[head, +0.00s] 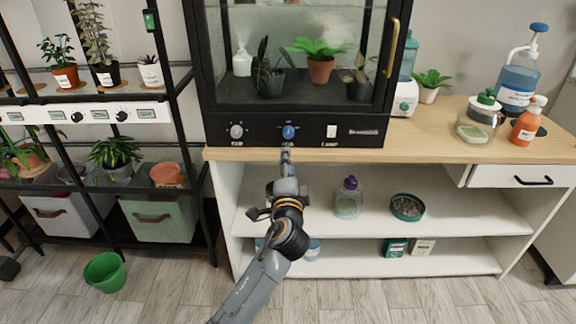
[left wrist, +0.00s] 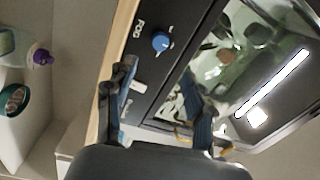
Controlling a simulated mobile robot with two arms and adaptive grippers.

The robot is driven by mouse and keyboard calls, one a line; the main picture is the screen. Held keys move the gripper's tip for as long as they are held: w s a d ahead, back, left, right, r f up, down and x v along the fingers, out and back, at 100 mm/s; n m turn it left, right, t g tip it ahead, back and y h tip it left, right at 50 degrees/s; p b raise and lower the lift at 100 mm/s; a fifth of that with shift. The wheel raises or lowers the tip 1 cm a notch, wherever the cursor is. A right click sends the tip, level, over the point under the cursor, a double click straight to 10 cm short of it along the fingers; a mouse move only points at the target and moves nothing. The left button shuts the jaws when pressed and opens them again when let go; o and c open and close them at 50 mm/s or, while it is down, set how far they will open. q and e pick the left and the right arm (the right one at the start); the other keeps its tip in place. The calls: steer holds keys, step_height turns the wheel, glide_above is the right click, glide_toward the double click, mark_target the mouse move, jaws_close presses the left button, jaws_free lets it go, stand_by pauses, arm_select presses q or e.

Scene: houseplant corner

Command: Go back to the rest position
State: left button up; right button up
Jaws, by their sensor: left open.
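My left gripper (head: 287,158) is in front of the black glass cabinet's control panel, just below the blue knob (head: 289,132) in the head view. In the left wrist view my left gripper (left wrist: 155,100) has its two fingers spread apart with nothing between them. The blue knob (left wrist: 161,41) shows beyond the fingertips, apart from them, with a label beside it that seems to read FOG. My right gripper is in neither view.
The glass cabinet (head: 219,128) stands on a wooden counter (head: 440,142). A purple-capped bottle (head: 348,200) and a round green tin (head: 407,207) are on the shelf below. A black plant rack (head: 180,90) stands left. A green pot (head: 105,272) is on the floor.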

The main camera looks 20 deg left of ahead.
arm_select(q)
steer(key=shift+f, duration=0.1)
